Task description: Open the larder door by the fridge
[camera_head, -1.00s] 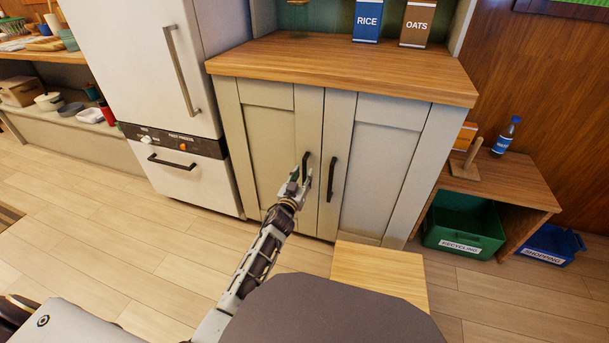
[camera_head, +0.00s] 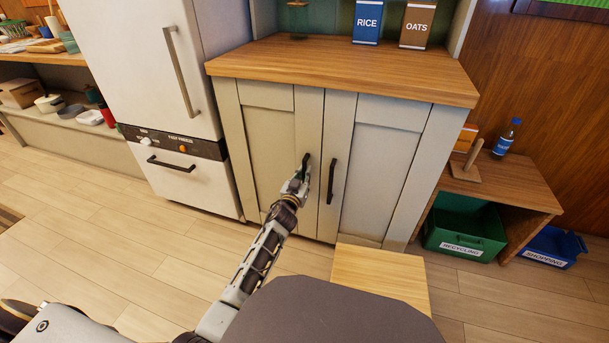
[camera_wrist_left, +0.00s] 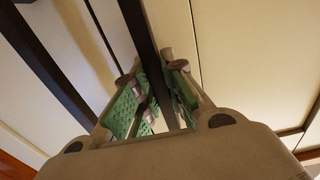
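The larder cupboard stands right of the fridge, with a pale left door (camera_head: 266,150) and right door (camera_head: 378,165) under a wooden top. Both doors look shut. Each has a dark upright handle near the middle: the left handle (camera_head: 305,168) and the right handle (camera_head: 331,181). My left gripper (camera_head: 301,178) is at the left handle and partly hides its lower part. In the left wrist view the dark handle bar (camera_wrist_left: 141,30) runs between the green finger pads (camera_wrist_left: 157,95), which are closed close around it. My right gripper is not in view.
The white fridge (camera_head: 145,70) adjoins the larder on the left. Rice (camera_head: 367,20) and oats (camera_head: 416,24) boxes stand on top. A wooden block (camera_head: 380,272) is in front of the right door. A green recycling crate (camera_head: 464,236) is at right.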

